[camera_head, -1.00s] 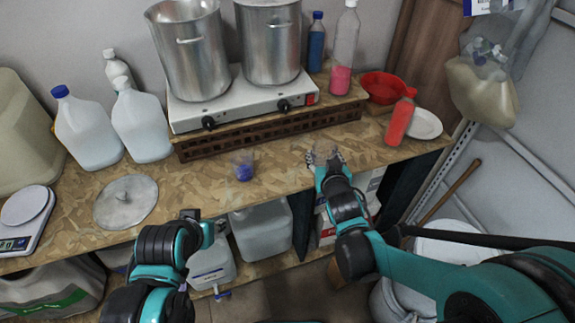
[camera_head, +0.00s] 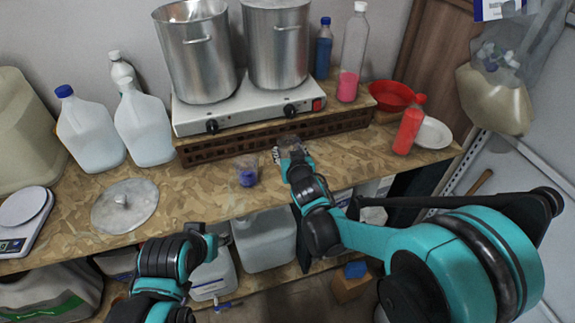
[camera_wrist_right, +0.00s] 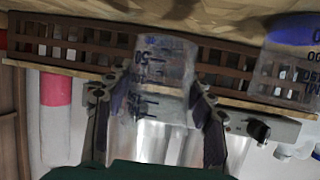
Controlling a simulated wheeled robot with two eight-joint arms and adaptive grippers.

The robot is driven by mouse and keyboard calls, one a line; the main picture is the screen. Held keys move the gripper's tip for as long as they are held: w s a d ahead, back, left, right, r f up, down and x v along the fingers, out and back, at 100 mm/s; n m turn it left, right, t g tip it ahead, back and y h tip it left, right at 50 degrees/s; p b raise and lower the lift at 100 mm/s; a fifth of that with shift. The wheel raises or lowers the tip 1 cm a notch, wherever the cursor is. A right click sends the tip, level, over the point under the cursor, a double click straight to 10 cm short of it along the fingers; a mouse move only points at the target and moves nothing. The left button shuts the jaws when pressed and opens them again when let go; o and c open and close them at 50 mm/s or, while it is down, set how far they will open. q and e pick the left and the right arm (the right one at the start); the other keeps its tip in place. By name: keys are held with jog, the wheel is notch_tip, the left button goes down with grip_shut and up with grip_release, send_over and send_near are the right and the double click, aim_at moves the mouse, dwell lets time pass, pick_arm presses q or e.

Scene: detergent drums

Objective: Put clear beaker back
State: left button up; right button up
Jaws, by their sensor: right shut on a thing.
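The clear beaker (camera_wrist_right: 165,62) with dark graduation marks is between the two fingers of my right gripper (camera_wrist_right: 158,112) in the right wrist view. In the head view my right gripper (camera_head: 290,150) is over the tabletop, just in front of the slatted wooden stand, and mostly hides the beaker. A second beaker with blue contents (camera_head: 247,173) stands on the tabletop to its left; it also shows in the right wrist view (camera_wrist_right: 290,65). My left gripper (camera_head: 207,243) is low at the table's front edge, and its fingers are not clear.
The slatted stand (camera_head: 230,146) carries a white hot plate (camera_head: 245,108) with two steel pots. A red bottle (camera_head: 409,128), red bowl (camera_head: 391,95) and white plate (camera_head: 433,134) are at right. White jugs, a lid (camera_head: 125,205) and a scale (camera_head: 22,222) are at left.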

jog(key=shift+w+a+f, duration=0.2)
jog(key=shift+a, duration=0.05)
jog(key=shift+f, duration=0.25)
notch_tip(320, 180, down, 4)
jog(key=shift+r+b, duration=0.2)
jog(key=shift+b, duration=0.8)
jog(key=shift+r, duration=0.1)
jog(key=o, duration=1.2)
